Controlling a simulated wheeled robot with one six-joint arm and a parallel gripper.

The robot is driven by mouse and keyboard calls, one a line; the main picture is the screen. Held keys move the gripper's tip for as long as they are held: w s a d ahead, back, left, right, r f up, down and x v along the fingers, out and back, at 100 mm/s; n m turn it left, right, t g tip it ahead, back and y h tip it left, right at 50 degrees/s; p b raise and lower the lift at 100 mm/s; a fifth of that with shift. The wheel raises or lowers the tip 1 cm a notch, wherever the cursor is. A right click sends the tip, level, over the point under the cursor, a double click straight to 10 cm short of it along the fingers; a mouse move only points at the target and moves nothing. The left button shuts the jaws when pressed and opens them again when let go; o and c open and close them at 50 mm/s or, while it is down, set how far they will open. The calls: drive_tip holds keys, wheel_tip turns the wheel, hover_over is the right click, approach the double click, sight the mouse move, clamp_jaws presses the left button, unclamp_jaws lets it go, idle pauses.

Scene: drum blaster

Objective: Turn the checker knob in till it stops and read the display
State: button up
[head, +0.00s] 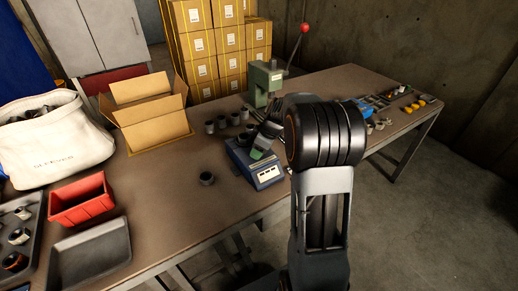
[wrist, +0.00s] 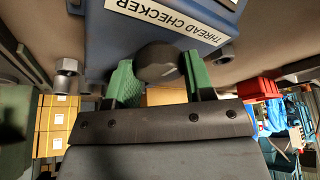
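The thread checker (head: 268,183) is a blue box on the bench, below and beside my wrist. A small pale panel with dark marks (head: 268,172) is on its front, too small to read. In the wrist view the checker's blue body (wrist: 105,30) carries a white THREAD CHECKER label. The dark round checker knob (wrist: 157,62) sits between the green fingers of my gripper (wrist: 160,75). The fingers appear to touch it on both sides. In the head view my gripper (head: 262,142) is partly hidden by my arm, and I cannot make out the knob.
A green press (head: 264,82) with a red-knobbed lever stands behind. A red bin (head: 82,200), grey tray (head: 92,252) and open carton (head: 150,112) are at left. Bare bench lies between.

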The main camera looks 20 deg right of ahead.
drive_tip(key=c, duration=0.3)
drive_tip(key=shift+c, duration=0.2)
